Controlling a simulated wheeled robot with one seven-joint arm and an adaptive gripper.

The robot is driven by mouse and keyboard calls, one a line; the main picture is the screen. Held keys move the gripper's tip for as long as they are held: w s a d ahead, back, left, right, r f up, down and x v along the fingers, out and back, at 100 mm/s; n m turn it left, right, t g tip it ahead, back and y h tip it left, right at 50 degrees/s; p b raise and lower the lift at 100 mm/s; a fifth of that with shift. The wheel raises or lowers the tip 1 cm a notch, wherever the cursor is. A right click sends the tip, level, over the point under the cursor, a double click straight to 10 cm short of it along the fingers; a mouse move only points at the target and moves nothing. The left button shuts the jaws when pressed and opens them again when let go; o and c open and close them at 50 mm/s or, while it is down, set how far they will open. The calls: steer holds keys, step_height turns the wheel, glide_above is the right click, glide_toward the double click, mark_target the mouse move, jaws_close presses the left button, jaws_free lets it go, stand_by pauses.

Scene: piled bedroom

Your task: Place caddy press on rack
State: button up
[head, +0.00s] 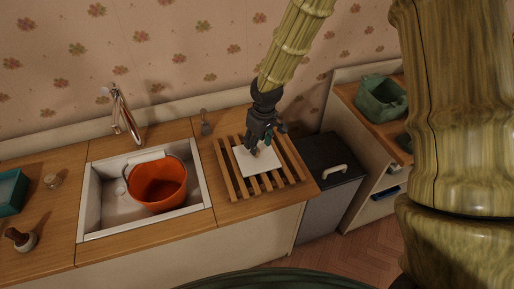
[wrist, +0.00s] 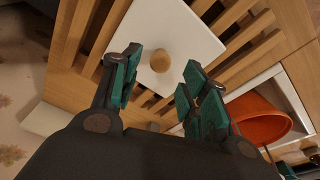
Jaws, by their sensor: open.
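The caddy press is a white square plate (head: 258,164) with a round wooden knob. It lies flat on the slatted wooden rack (head: 229,177), right of the sink. In the wrist view the plate (wrist: 178,28) and its knob (wrist: 160,61) show clearly, with rack slats (wrist: 108,28) on both sides. My gripper (head: 262,143) is just above the plate and hides part of it in the head view. In the wrist view my gripper (wrist: 161,68) is open, with one green-padded finger on each side of the knob and gaps between. I cannot tell its exact height above the knob.
An orange bucket (head: 158,186) stands in the white sink (head: 92,205) left of the rack, below a chrome tap (head: 124,117). A dark bin (head: 327,168) stands right of the counter. A teal tray (head: 10,190) and a brush (head: 20,239) are far left.

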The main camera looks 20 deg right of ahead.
step_height(320, 180, up, 7)
steer(key=s, duration=0.1)
steer(key=shift+d+b, duration=0.25)
steer(key=shift+b, duration=0.2)
steer(key=shift+r, duration=0.1)
